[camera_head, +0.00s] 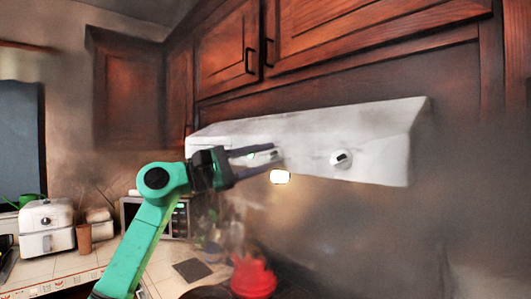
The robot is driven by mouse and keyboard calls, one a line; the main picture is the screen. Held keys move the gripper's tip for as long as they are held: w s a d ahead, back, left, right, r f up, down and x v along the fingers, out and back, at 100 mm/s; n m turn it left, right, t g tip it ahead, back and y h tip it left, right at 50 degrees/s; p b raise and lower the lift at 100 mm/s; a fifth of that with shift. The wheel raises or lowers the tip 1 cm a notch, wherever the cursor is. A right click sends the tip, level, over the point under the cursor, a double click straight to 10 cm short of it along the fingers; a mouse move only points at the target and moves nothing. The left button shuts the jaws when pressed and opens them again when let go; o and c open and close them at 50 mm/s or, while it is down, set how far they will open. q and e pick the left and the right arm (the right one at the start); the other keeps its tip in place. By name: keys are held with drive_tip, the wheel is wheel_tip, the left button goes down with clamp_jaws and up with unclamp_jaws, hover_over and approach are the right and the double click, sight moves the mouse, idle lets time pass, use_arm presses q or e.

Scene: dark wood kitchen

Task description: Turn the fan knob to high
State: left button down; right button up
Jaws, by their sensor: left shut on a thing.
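A white range hood (380,118) hangs under the dark wood cabinets. It has a round right knob (341,159) on its front face, with nothing touching it. My left gripper (277,152) reaches in from the left, and its dark fingers are closed on a left knob (263,157) on the same face. The fingers hide part of that knob, so I cannot read its setting. No labels are legible, so I cannot tell from markings which knob is for the fan. My right gripper is out of view.
A lit lamp (280,177) glows under the hood. A red pot (253,277) stands below on the stove area. A white toaster-like appliance (47,226) and a brown cup (84,239) stand on the tiled counter at left. The space right of the gripper is clear.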

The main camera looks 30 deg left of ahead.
use_arm(q)
drive_tip(key=m+p, duration=0.1)
drive_tip(key=m, duration=0.1)
drive_tip(key=m+g+p, duration=0.1)
drive_tip(key=m, duration=0.1)
drive_tip(key=m+g+p, duration=0.1)
drive_tip(key=m, duration=0.1)
drive_tip(key=shift+r+p, duration=0.25)
drive_tip(key=shift+p, duration=0.15)
drive_tip(key=shift+f+m+g+y+p, duration=0.15)
drive_tip(key=shift+m+g+y+p, duration=0.45)
drive_tip(key=shift+m, duration=0.6)
drive_tip(key=shift+c, duration=2.2)
unclamp_jaws()
